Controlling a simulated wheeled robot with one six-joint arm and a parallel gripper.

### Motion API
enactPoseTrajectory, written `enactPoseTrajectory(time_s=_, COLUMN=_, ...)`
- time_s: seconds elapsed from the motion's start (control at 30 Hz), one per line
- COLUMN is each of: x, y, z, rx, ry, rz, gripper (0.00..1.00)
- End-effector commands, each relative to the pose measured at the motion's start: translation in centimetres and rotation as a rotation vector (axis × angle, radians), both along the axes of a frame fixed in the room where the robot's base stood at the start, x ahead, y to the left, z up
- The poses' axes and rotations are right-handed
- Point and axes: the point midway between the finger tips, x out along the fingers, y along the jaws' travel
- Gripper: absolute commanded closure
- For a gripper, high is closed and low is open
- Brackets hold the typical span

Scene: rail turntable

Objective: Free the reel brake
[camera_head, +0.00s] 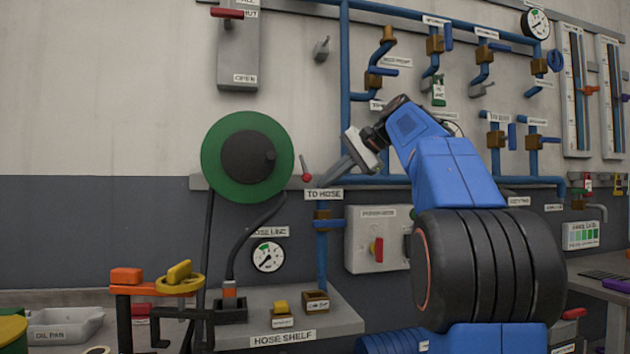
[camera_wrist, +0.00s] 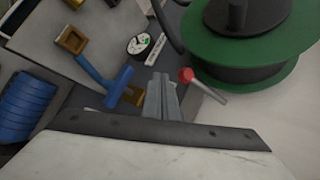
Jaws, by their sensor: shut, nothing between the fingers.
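The green hose reel (camera_head: 278,150) with its dark hub is on the wall, left of my gripper. It also fills the top right of the wrist view (camera_wrist: 225,75). A small lever with a red knob (camera_head: 307,177) hangs just right of the reel, knob down; it looks like the reel brake. In the wrist view its red knob (camera_wrist: 186,75) and pale rod lie right of my fingers. My gripper (camera_head: 322,181) is shut and empty, its tips close beside the knob. The wrist view shows the closed fingers (camera_wrist: 161,88); I cannot tell whether they touch the lever.
A blue valve handle (camera_head: 328,224) on a pipe sits below my gripper, under the TO HOSE label (camera_head: 324,194). A gauge (camera_head: 267,256) and the hose shelf (camera_head: 340,318) are below the reel. A grey box with a red switch (camera_head: 377,250) stands to the right.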

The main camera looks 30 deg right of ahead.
Motion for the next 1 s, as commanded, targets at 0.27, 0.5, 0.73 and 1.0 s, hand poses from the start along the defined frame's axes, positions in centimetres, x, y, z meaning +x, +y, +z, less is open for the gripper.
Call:
enactPoseTrajectory(time_s=0.27, x=-1.9, y=-5.0, z=3.0, rx=0.252, ry=-0.089, rz=-0.088, gripper=1.0)
enactPoseTrajectory(time_s=0.5, x=-2.2, y=-5.9, z=3.8, rx=0.314, ry=-0.115, rz=-0.103, gripper=1.0)
enactPoseTrajectory(time_s=0.73, x=-0.1, y=-4.5, z=2.8, rx=0.313, ry=-0.112, rz=-0.1, gripper=1.0)
enactPoseTrajectory(time_s=1.0, x=3.3, y=-2.5, z=1.1, rx=0.312, ry=-0.113, rz=-0.1, gripper=1.0)
